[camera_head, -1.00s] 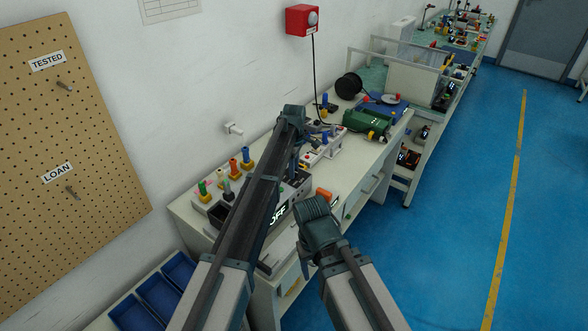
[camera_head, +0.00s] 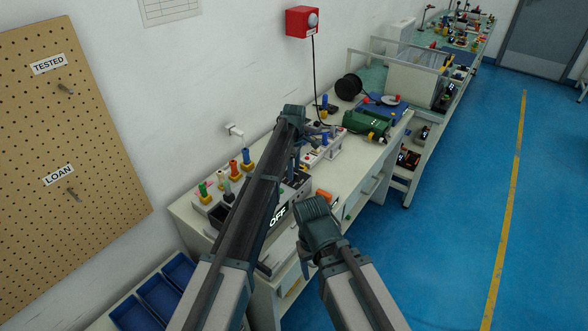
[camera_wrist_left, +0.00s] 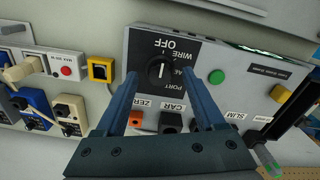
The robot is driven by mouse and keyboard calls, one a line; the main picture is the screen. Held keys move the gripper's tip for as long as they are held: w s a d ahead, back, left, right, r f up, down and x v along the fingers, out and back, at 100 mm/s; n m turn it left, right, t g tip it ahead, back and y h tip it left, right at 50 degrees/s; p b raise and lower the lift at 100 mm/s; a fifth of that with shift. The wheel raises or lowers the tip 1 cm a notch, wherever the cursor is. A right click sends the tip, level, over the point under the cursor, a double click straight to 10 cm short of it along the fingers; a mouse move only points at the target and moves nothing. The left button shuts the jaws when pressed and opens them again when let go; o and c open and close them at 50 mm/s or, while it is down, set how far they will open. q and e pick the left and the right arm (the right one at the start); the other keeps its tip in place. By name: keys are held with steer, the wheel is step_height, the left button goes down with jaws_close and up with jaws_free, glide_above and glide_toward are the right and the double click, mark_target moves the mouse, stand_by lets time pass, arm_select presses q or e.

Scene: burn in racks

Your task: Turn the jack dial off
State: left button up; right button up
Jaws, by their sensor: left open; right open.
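The black round jack dial (camera_wrist_left: 160,71) sits on a dark panel (camera_wrist_left: 140,45) in the left wrist view. A pale mark on its face runs roughly up and down the picture. Labels reading OFF, WIRE and PORT are printed upside down around it. My left gripper (camera_wrist_left: 163,76) is open, one finger on each side of the dial. I cannot tell whether the fingers touch it. In the head view my left gripper (camera_head: 312,128) reaches over the bench, and my arm hides the dial. My right gripper (camera_head: 308,250) is lower, by the bench front, its fingers barely visible.
The blue floor is clear at right.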

arm_select(q)
step_height(320, 180, up, 13)
steer(key=p, duration=1.2)
steer(key=shift+s, duration=0.1)
steer(key=s+a+m, duration=0.5)
steer(key=s+a, duration=0.1)
steer(key=s, duration=0.5)
steer(key=s+a+m, duration=0.4)
steer(key=s+a, duration=0.1)
steer(key=s, duration=0.6)
steer(key=s+a+m, duration=0.5)
steer(key=s+a, duration=0.1)
steer(key=s, duration=0.5)
steer(key=s+d+f+m+y+b, duration=0.1)
steer(key=s+d+f+m+b, duration=0.2)
steer(key=s+d+f+b, duration=0.3)
steer(key=d, duration=0.5)
steer(key=shift+s+f+m, duration=0.2)
steer(key=shift+f+m, duration=0.1)
steer(key=shift+m, duration=0.1)
